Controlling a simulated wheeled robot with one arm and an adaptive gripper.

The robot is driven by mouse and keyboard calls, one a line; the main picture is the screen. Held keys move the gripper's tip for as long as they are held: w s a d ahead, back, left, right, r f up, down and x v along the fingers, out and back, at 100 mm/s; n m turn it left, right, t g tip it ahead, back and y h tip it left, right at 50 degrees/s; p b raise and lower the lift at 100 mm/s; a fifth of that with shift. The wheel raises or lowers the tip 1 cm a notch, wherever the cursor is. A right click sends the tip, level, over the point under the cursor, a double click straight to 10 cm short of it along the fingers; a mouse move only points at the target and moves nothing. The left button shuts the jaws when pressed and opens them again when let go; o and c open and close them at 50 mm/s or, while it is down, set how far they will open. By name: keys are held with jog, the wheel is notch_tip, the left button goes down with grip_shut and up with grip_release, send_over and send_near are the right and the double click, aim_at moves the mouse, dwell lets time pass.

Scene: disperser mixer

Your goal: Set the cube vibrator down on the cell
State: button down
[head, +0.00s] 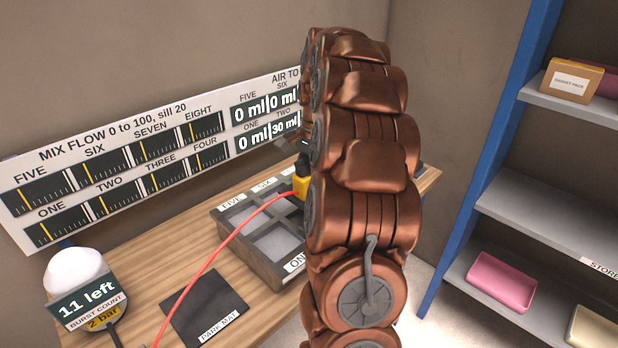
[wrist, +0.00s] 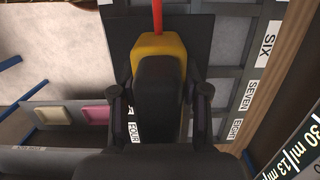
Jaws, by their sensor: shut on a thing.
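The cube vibrator (wrist: 158,70) is a yellow and black body with a red hose at its yellow end. In the wrist view it lies between the two dark fingers of my gripper (wrist: 161,93), which is shut on it. In the head view its yellow part (head: 302,184) shows at the left edge of my arm, over the grey celled tray (head: 262,262). The tray has square cells labelled FIVE, SIX and ONE here; my arm hides its right part. In the wrist view labels SIX, SEVEN, EIGHT and FOUR show around the vibrator. I cannot tell whether it touches a cell.
A red hose (head: 215,252) runs down left past the dark park mat (head: 206,306). A burst counter (head: 88,302) reading 11 left stands at the left. A gauge board (head: 150,150) is behind the wooden table (head: 150,238). Shelves (head: 545,230) stand at the right.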

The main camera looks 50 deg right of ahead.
jog(key=shift+f+b, duration=1.25)
jog(key=shift+f, duration=1.6)
jog(key=shift+b, duration=0.5)
jog(key=shift+f+b, duration=0.5)
jog(key=shift+f, duration=0.6)
dwell(0.5)
jog(key=shift+c, duration=2.4)
grip_release()
jog(key=shift+s, duration=0.1)
jog(key=shift+d+r, duration=0.3)
jog(key=shift+r, duration=1.65)
jog(key=shift+d+r, duration=0.25)
jog(key=shift+r, duration=1.75)
jog(key=shift+d+r, duration=0.3)
jog(key=shift+r, duration=1.65)
